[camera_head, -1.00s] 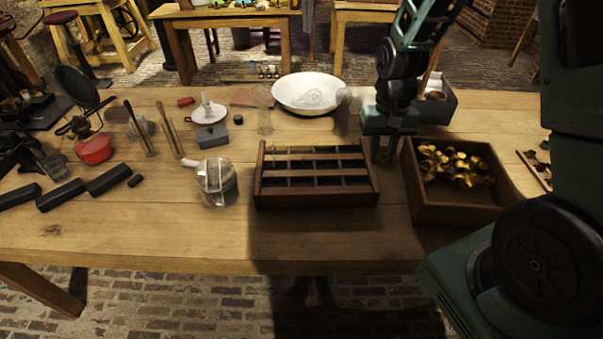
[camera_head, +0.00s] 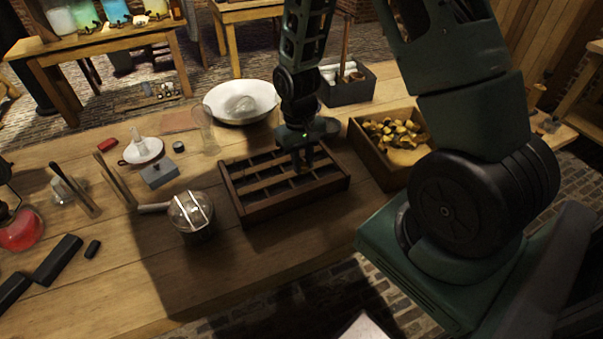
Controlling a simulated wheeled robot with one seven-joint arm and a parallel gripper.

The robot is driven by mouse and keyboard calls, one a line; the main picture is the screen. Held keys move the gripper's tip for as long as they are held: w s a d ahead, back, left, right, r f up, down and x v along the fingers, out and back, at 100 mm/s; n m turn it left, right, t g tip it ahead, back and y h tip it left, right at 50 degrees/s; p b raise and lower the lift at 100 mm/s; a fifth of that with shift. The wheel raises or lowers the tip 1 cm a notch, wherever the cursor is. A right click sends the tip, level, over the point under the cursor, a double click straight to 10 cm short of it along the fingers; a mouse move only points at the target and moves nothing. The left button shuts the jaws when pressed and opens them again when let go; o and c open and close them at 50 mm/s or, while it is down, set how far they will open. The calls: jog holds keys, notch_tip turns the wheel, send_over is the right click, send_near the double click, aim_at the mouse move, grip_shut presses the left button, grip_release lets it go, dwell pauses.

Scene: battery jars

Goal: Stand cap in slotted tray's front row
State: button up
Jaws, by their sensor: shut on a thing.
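The slotted tray (camera_head: 262,209) is a dark wooden rack with crossbars and several open compartments, standing on the bench left of the box of caps. My gripper (camera_head: 303,166) points down over the tray's right part. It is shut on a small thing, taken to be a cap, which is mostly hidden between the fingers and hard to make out. I cannot tell whether it touches the tray. Several brass-coloured caps (camera_head: 393,131) lie heaped in the open wooden box (camera_head: 371,152) at the right.
A glass jar with a metal strap (camera_head: 191,212) stands just left of the tray. A white bowl (camera_head: 240,101) and a clear glass (camera_head: 204,128) stand behind it. A dark crate (camera_head: 347,92) is behind my gripper. The bench's front is clear.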

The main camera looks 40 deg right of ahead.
aim_at(303, 183)
jog(key=shift+f, duration=2.25)
jog(key=shift+f, duration=0.15)
jog(key=o, duration=0.7)
jog(key=shift+c, duration=0.2)
